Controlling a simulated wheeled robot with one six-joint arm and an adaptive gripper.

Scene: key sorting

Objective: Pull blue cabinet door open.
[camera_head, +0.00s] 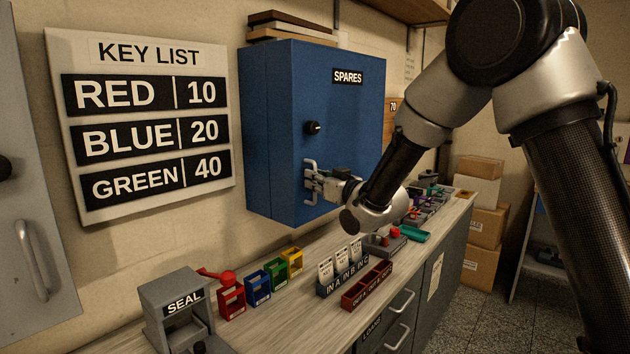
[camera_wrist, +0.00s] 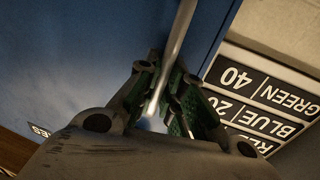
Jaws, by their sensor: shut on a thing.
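The blue cabinet (camera_head: 275,130) hangs on the wall, with a "SPARES" label and a dark round knob (camera_head: 313,127) on its door (camera_head: 345,115). The door looks closed. A metal bar handle (camera_head: 309,167) sits low on the door's left side. My gripper (camera_head: 318,184) is at the handle, its fingers closed around the bar. In the wrist view the handle (camera_wrist: 179,35) runs down between the two green-padded fingers of my gripper (camera_wrist: 167,103), with the blue door (camera_wrist: 85,60) behind. The fingertips partly hide the bar.
Below is a counter (camera_head: 270,318) with a grey SEAL box (camera_head: 178,308), red, blue and green holders, a card rack (camera_head: 342,272) and a red tray (camera_head: 367,285). A key list board (camera_head: 140,50) hangs left. Cardboard boxes (camera_head: 485,225) stand at the right.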

